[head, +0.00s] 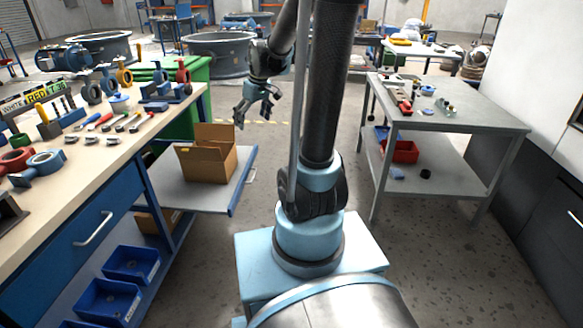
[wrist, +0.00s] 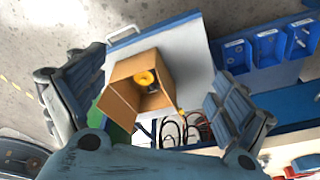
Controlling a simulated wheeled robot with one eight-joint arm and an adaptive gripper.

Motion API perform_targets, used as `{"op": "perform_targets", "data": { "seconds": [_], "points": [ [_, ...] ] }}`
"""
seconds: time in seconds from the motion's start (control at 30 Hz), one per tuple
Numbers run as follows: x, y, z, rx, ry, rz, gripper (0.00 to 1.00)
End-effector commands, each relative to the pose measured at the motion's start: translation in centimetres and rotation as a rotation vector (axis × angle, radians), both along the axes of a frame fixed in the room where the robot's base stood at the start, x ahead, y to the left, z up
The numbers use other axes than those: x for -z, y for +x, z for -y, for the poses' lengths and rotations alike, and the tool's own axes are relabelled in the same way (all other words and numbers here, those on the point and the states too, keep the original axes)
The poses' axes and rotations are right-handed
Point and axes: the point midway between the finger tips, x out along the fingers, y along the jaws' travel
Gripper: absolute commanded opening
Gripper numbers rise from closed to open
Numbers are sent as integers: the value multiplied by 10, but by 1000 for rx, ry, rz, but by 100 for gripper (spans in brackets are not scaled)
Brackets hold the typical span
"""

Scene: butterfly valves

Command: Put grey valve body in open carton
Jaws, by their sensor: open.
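The open carton (head: 207,160) is brown cardboard with raised flaps and stands on a grey pull-out shelf beside the left workbench. In the wrist view the carton (wrist: 127,88) shows between my spread fingers, its mouth facing the camera. A yellow ring (wrist: 145,78) and a small dark grey part (wrist: 153,88) are inside it; I cannot tell whether that part is the grey valve body. Several dark grey valve rings, such as one grey ring (head: 92,93), stand on the left workbench. My gripper (head: 254,117) is open and empty, up and right of the carton in the head view.
The left workbench (head: 82,160) holds tools and colored valve parts. A green bin (head: 182,105) stands behind the shelf (head: 238,172). Blue bins (head: 131,264) sit below the bench. A grey table (head: 450,118) stands right. The floor between the tables is clear.

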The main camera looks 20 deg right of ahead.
Motion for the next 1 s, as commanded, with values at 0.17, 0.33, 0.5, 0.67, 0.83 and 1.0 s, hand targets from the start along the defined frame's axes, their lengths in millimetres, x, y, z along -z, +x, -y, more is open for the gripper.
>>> {"op": "perform_targets", "data": {
  "seconds": [0.17, 0.33, 0.5, 0.67, 0.83, 1.0],
  "points": [
    [-7, -48, 18, 91, -11, -11, 93],
    [-7, -91, 32, 176, -22, -19, 93],
    [-2, -132, 46, 264, -31, -25, 93],
    [8, -170, 57, 345, -41, -31, 93],
    [24, -207, 68, 431, -51, -34, 93],
    [40, -237, 76, 506, -58, -36, 93]
  ]
}}
